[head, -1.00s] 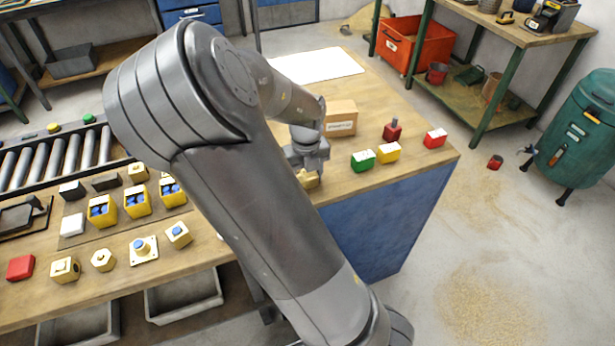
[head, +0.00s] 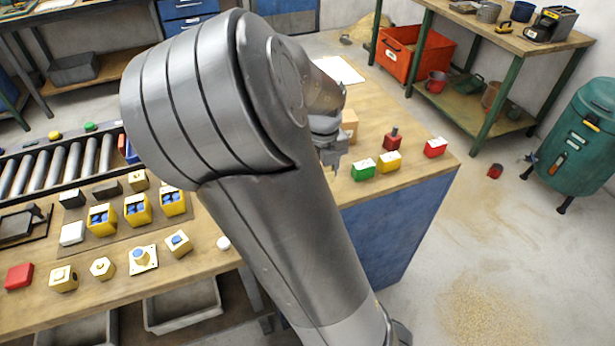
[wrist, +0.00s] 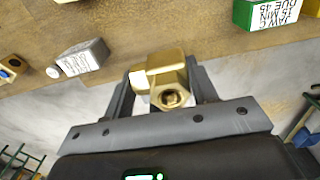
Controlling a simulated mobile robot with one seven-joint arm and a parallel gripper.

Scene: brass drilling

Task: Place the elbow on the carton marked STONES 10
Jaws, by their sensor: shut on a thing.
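My gripper (wrist: 160,82) is shut on a brass elbow (wrist: 160,68) in the wrist view. The elbow sits between the two fingers, with a threaded round opening facing the camera. In the head view my gripper (head: 332,160) is above the bench near its right part, mostly behind my arm; the elbow cannot be made out there. The carton (head: 350,122) is a plain cardboard box just behind my gripper. Only its right part shows past my arm, and its marking cannot be read.
A green block (head: 363,169), a yellow block (head: 388,162), a red block (head: 435,147) and a red knobbed piece (head: 392,139) stand right of my gripper. A white sheet (head: 340,70) lies behind. Several fittings and yellow boxes (head: 138,209) fill the bench's left side.

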